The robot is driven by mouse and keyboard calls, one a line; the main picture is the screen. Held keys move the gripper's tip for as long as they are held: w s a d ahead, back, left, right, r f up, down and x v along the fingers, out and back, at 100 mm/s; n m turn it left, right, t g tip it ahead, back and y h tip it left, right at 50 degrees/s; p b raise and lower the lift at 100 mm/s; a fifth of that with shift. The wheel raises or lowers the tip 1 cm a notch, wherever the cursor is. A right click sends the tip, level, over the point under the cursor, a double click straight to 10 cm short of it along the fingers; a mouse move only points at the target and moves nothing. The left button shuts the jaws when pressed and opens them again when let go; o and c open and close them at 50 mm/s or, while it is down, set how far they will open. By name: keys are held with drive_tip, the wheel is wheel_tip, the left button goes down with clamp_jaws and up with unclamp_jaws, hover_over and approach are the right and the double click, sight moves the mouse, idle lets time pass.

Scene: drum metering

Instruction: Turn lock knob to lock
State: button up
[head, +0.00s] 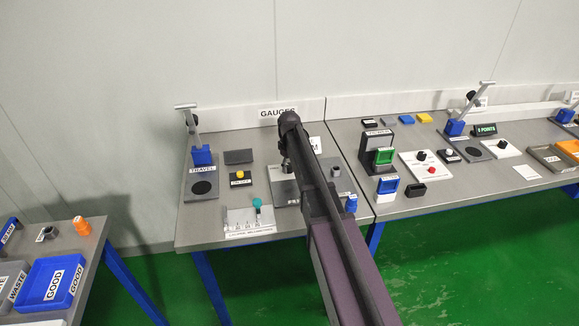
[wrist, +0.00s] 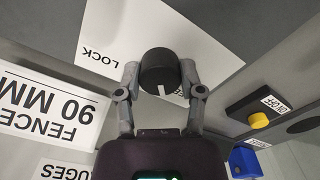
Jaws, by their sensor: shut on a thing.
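The lock knob (wrist: 160,68) is a black round knob with a white mark on its edge, seen in the wrist view on a white plate (wrist: 105,45) that reads LOCK. My gripper (wrist: 160,77) has one finger on each side of the knob and is shut on it. The white mark points toward the bottom of the wrist view. In the head view my arm covers the knob and the gripper's fingers.
In the wrist view a FENCE 90 MM sign (wrist: 45,108) is at the left and an ON/OFF box with a yellow button (wrist: 258,120) at the right. In the head view a teal-knobbed scale plate (head: 249,220) and a blue-headed TRAVEL stand (head: 201,156) stand left of my arm.

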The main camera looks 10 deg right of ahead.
drive_tip(key=m, duration=0.8)
drive_tip(key=shift+m, duration=0.3)
drive_tip(key=m, duration=0.4)
drive_tip(key=shift+m, duration=0.3)
drive_tip(key=shift+s+m, duration=0.1)
drive_tip(key=shift+m, duration=1.9)
drive_tip(key=o, duration=1.2)
drive_tip(key=shift+c, duration=0.2)
